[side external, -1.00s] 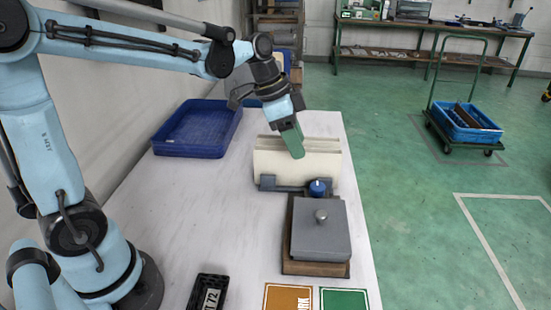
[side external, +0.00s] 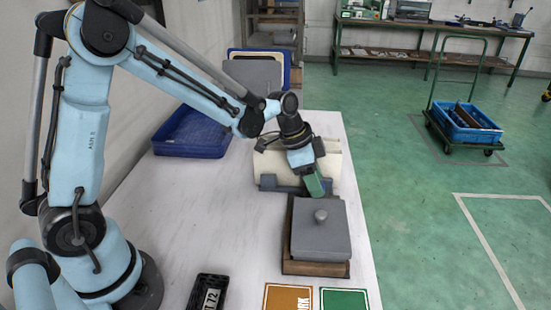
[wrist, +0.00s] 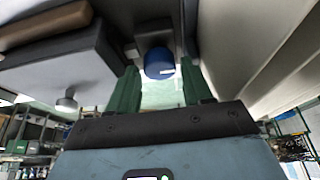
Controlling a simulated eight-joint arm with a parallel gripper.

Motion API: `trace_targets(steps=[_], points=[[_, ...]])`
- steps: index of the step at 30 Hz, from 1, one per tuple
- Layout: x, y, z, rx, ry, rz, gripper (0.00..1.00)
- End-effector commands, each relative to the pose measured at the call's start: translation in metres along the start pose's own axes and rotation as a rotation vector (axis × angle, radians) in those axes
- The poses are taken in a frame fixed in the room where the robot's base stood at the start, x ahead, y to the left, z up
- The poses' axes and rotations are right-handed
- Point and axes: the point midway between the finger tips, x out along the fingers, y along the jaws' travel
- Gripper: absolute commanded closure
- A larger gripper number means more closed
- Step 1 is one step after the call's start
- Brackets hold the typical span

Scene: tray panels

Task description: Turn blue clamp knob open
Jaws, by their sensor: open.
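The blue clamp knob (wrist: 157,62) shows in the wrist view as a round cap with a white mark. My gripper (wrist: 160,76) is open, with one green finger on each side of the knob. I cannot tell whether either finger touches it. In the side view my gripper (side external: 315,187) points down at the clamp and hides the knob. The grey clamp bar (side external: 276,184) lies along the front of the cream panel holder (side external: 268,166).
A grey lidded block (side external: 321,240) with a round handle sits on a wooden base just in front of my gripper. A blue tray (side external: 190,147) is at the back left. A black label holder (side external: 208,292) and orange and green cards lie in front. The left tabletop is clear.

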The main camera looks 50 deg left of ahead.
Motion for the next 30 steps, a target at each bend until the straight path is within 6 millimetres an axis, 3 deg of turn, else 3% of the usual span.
trace_targets(steps=[13,21,30], points=[[0.0087,0.0001,0.0002,0.0,0.0,-0.001,0.5],[0.0085,0.0001,0.0002,0.0,0.0,-0.001,0.9],[0.0084,0.0004,0.0,-0.033,0.0,-0.014,0.91]])
